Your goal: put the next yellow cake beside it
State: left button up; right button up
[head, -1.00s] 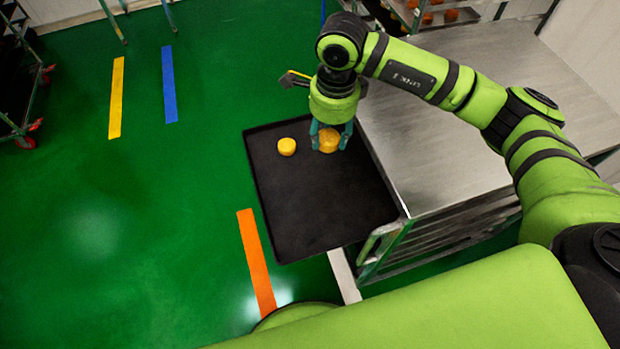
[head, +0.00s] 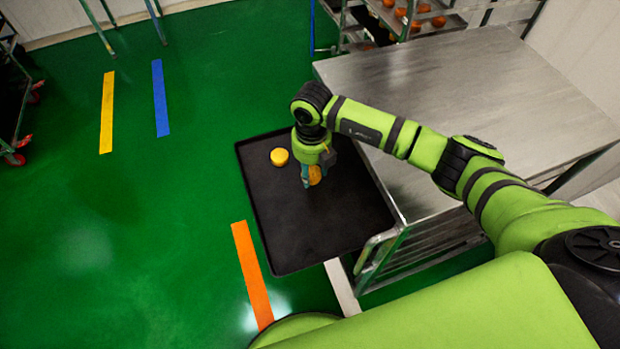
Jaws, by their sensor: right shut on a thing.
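A black tray (head: 320,225) lies beside the steel table. One yellow cake (head: 279,157) sits on it near the far left corner. My left gripper is not in view.
The steel table (head: 440,85) stands to the right of the tray, with a green-framed rack (head: 385,255) at its near end. A shelf rack with several orange items (head: 424,8) stands at the back. The near half of the tray is bare.

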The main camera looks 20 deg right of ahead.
aim_at(311, 187)
jog(key=shift+f, duration=2.3)
jog(key=shift+f, duration=0.2)
jog(key=o, duration=1.1)
jog(key=shift+o, duration=0.2)
notch_tip(311, 187, up, 12)
jog(key=shift+r+b, duration=0.25)
jog(key=shift+b, duration=0.25)
